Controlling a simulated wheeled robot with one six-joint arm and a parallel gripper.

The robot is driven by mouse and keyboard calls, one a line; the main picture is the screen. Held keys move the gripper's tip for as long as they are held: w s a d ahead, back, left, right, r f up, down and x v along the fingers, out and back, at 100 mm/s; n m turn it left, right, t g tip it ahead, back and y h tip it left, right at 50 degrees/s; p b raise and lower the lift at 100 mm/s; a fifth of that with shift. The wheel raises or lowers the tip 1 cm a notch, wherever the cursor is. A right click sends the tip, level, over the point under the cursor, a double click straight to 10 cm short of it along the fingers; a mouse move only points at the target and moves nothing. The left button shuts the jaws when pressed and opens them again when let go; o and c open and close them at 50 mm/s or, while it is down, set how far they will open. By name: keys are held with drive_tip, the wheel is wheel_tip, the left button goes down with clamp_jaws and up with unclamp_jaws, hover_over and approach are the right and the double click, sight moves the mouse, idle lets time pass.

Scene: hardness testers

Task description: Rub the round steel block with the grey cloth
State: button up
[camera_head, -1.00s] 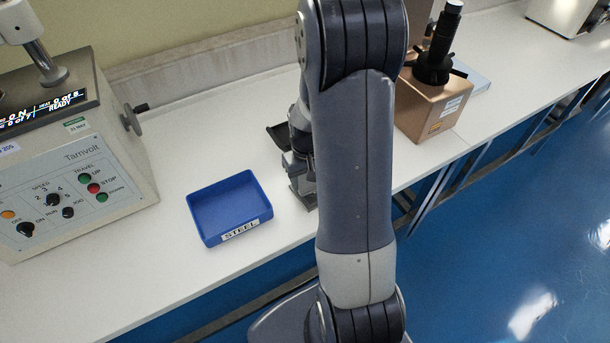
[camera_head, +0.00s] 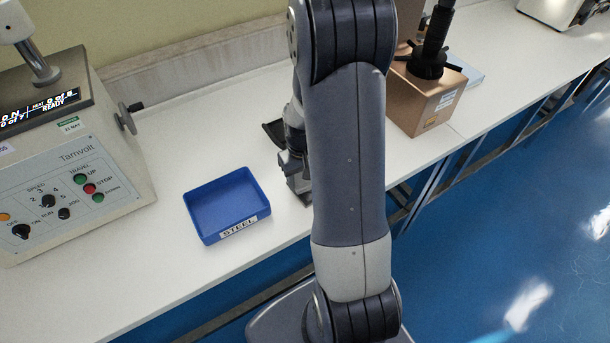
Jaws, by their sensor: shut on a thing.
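My gripper (camera_head: 299,190) is low over the white bench, just right of the blue tray. My own arm covers most of it. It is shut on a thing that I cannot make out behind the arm. Neither the grey cloth nor the round steel block can be told apart in this view. The blue tray (camera_head: 190,213) is labelled STEEL, and its visible floor is empty.
A copper-coloured instrument (camera_head: 425,103) stands right of my arm. The white bench (camera_head: 185,135) is clear behind the tray. Its front edge drops to a blue floor (camera_head: 500,220).

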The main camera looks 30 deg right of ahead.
wheel_tip(320, 180, up, 4)
drive_tip(key=shift+d+f+p, duration=0.1)
drive_tip(key=shift+d+p, duration=0.05)
drive_tip(key=shift+p, duration=0.7)
drive_tip(key=shift+r+p, duration=1.55)
drive_tip(key=shift+r, duration=0.65)
drive_tip(key=shift+f, duration=0.1)
